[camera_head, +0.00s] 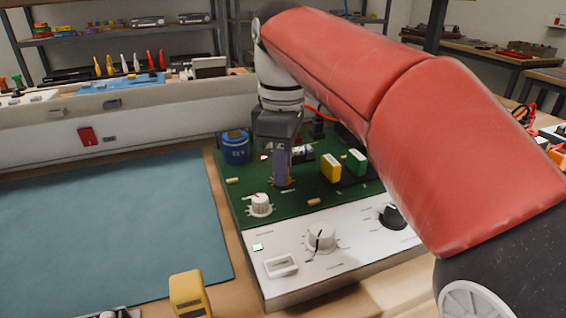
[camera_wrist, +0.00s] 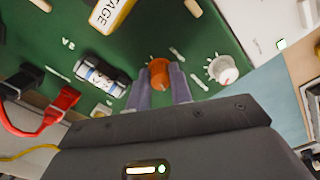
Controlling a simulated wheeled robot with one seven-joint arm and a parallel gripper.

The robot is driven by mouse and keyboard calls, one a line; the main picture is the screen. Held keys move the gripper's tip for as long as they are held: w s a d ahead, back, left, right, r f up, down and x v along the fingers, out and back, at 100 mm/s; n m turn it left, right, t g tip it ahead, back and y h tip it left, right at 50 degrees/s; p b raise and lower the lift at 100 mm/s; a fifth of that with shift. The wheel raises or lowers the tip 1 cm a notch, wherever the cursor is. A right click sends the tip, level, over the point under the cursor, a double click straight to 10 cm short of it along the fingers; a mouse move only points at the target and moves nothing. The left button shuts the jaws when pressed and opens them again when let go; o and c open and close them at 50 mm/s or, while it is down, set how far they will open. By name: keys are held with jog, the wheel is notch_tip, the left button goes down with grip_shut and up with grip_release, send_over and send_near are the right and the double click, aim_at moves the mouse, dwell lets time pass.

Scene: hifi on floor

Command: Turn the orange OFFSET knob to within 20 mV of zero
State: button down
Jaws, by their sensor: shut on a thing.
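The orange knob (camera_wrist: 159,72) stands on the green circuit board (camera_wrist: 215,45) in the wrist view. My gripper (camera_wrist: 160,82) is shut on it, with one grey finger on each side. In the head view my gripper (camera_head: 282,180) reaches down to the board (camera_head: 237,188), and only a little of the orange knob (camera_head: 287,183) shows beside the fingers. No voltage reading is legible in either view.
A white knob (camera_head: 260,204) stands close by on the board. Yellow (camera_head: 331,168) and green (camera_head: 357,161) blocks and a blue cylinder (camera_head: 236,148) also rise from it. The white front panel (camera_head: 350,250) carries larger knobs. A yellow device (camera_head: 189,294) stands in front.

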jog(key=c, duration=1.3)
grip_release()
jog(key=shift+o, duration=0.2)
notch_tip(320, 180, up, 7)
jog(key=shift+r, duration=0.45)
